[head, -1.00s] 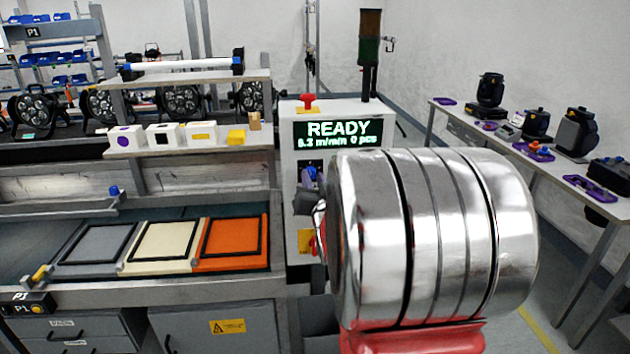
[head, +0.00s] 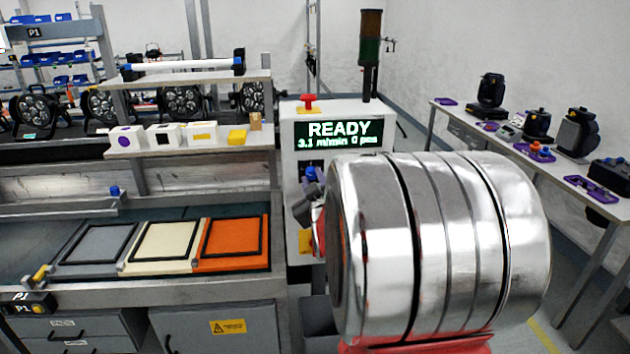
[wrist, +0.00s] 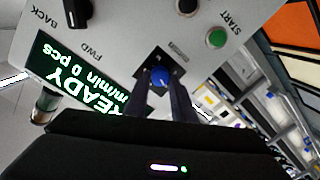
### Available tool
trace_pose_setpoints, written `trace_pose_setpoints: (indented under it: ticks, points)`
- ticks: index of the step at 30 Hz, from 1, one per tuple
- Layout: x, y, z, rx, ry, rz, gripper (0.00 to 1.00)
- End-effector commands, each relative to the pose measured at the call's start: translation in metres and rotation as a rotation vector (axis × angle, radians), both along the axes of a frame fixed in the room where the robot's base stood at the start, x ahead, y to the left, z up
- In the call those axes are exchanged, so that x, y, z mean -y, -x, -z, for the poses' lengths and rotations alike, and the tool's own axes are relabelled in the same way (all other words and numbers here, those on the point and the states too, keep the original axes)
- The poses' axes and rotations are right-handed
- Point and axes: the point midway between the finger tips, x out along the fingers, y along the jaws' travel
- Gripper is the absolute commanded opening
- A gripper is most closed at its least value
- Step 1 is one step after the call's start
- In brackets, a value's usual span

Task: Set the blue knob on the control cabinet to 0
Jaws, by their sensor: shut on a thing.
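The control cabinet (head: 288,140) is light grey, with a green-lit display (head: 338,133) reading READY, about 3.1 m/min and 0 pcs. The blue knob (wrist: 159,77) sits on a dark plate on its panel in the wrist view. My gripper (wrist: 160,86) has its two dark fingers on either side of the knob, shut on it. In the head view the knob (head: 311,173) shows just above the gripper's dark end, and my arm hides the cabinet's lower right. The knob's scale is too small to read.
A green START button (wrist: 215,38) and a black BACK/FWD knob (wrist: 77,12) are on the same panel. A red button (head: 308,103) tops the cabinet. A bench with orange, cream and grey panels (head: 232,262) stands at left, a table with lamps (head: 560,160) at right.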

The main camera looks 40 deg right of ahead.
Motion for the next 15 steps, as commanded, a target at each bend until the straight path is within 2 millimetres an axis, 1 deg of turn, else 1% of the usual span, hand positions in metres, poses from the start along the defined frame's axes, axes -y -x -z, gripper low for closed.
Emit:
trace_pose_setpoints:
  ticks: [1, 15]
  points:
    - [0.0008, 0.0015, 0.0034, -0.030, 0.030, 0.004, 0.01]
    - [-0.0005, 0.0008, 0.0050, -0.285, 0.397, 0.002, 0.01]
